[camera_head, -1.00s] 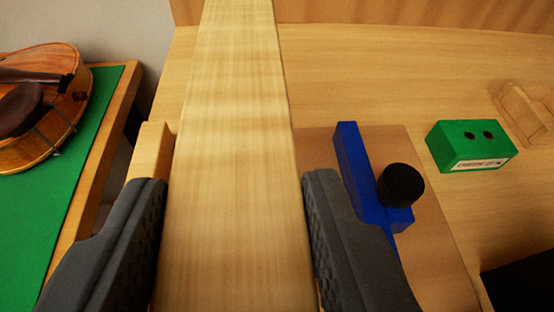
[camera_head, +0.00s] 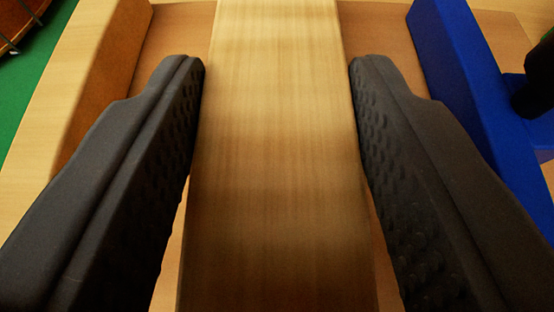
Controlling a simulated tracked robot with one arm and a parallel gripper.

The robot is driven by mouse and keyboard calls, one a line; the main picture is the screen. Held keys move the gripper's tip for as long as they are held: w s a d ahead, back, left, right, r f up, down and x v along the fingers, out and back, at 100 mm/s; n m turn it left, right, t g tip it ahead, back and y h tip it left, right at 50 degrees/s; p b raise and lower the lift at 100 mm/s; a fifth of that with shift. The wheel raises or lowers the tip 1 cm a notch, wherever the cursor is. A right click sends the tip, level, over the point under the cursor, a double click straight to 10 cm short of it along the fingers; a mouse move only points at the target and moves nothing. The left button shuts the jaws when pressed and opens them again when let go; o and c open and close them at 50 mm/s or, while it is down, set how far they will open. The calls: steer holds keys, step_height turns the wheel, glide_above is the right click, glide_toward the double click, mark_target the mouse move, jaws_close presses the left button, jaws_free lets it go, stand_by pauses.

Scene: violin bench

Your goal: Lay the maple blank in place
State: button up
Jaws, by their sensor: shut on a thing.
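The maple blank (camera_head: 280,190) is a long pale strip running up the middle of the picture, beyond its top and bottom edges. My gripper (camera_head: 278,70) is shut on it, with one dark ribbed finger along each long side. Below the blank is a brown board (camera_head: 385,30). A wooden rail (camera_head: 108,70) stands to the left of the blank and a blue block (camera_head: 465,70) to its right. Bare board shows between the blank and both of these. I cannot tell whether the blank touches the board.
A dark knob (camera_head: 535,85) sits by the blue block at the right edge. Green mat (camera_head: 40,60) and a sliver of the violin (camera_head: 15,20) show at the upper left.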

steer(key=shift+f, duration=0.35)
steer(key=o, duration=1.3)
steer(key=p+v, duration=0.1)
steer(key=v, duration=1.1)
steer(key=shift+a+r, duration=0.1)
